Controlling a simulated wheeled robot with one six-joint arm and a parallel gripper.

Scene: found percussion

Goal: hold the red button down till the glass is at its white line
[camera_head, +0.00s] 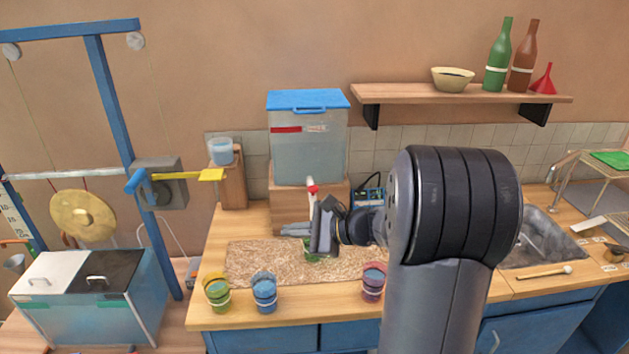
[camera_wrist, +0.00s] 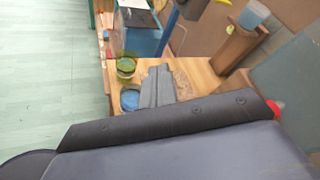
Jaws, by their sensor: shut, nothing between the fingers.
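A clear water tank (camera_head: 308,150) with a blue lid stands on a wooden block at the back of the counter. A white spout with a red part (camera_head: 313,188), likely the red button, is at its front. A red bit (camera_wrist: 276,108) also shows at the right in the wrist view. A green glass (camera_head: 320,254) stands on the mat below, mostly hidden by my gripper; its white line and water level cannot be made out. My gripper (camera_head: 294,229) is shut and empty, pointing left, below the red part and apart from it; its fingers (camera_wrist: 158,87) also show in the wrist view.
A yellow-green glass (camera_head: 217,292), a blue glass (camera_head: 264,292) and a red glass (camera_head: 373,282) stand along the counter's front edge. A brown mat (camera_head: 250,262) lies behind them. A wooden post (camera_head: 229,186) with a cup is at the left. A mallet (camera_head: 543,273) lies at the right.

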